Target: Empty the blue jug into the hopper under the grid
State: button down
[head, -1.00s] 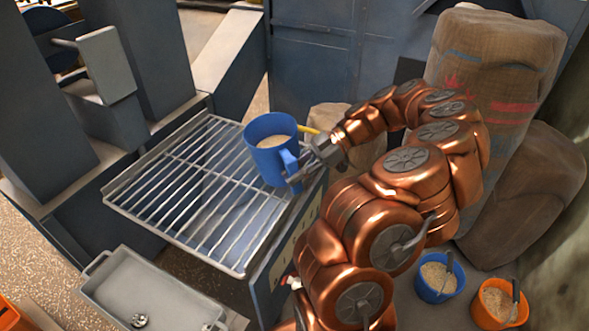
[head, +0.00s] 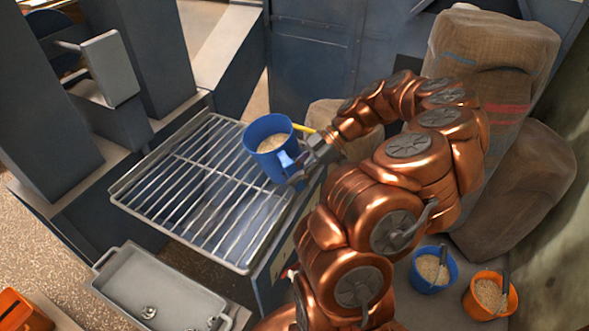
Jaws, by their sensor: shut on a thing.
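The blue jug (head: 283,163) is held upright over the right back part of the grid, with pale grain inside it. My gripper (head: 295,170) is shut on the jug's handle side, at the jug's right. The wire grid (head: 194,189) lies over the hopper (head: 213,213), whose dark bluish inside shows between the bars. I see no grain falling from the jug. The jug covers part of the grid behind it, and the exact gap between the jug and the bars is hard to tell.
A grey metal tray (head: 160,301) stands in front of the grid. A blue bucket (head: 434,270) and an orange bucket (head: 490,296) of grain stand at lower right. Stuffed sacks (head: 490,75) stand behind my arm. Grey machine columns (head: 45,120) rise at left.

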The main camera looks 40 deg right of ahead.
jog(key=shift+a+r+g+h+p, duration=0.15)
jog(key=shift+h+p, duration=0.3)
jog(key=shift+p, duration=1.2)
jog(key=shift+d+r+g+h+p, duration=0.2)
jog(key=shift+h+p, duration=0.25)
jog(key=shift+p, duration=1.15)
jog(key=shift+h+p, duration=1.1)
jog(key=shift+p, duration=2.6)
jog(key=shift+f+g+h+p, duration=0.2)
jog(key=shift+h+p, duration=0.3)
jog(key=shift+p, duration=0.85)
jog(key=shift+f+g+h+p, duration=0.1)
jog(key=shift+g+h+p, duration=0.3)
jog(key=shift+p, duration=0.9)
jog(key=shift+f+h+p, duration=0.25)
jog(key=shift+h+p, duration=0.1)
jog(key=shift+h, duration=0.25)
jog(key=shift+f+h+b, duration=0.25)
jog(key=shift+h+b, duration=0.15)
jog(key=shift+b, duration=0.05)
jog(key=shift+w+a+f+b, duration=0.1)
jog(key=shift+a+f+b, duration=0.15)
jog(key=shift+b, duration=0.1)
jog(key=shift+a+f+g+h+b, duration=0.15)
jog(key=shift+g+h+b, duration=0.1)
jog(key=shift+h+b, duration=0.35)
jog(key=shift+a+f+h+b, duration=0.1)
jog(key=shift+f+h+b, duration=0.25)
jog(key=shift+b, duration=0.8)
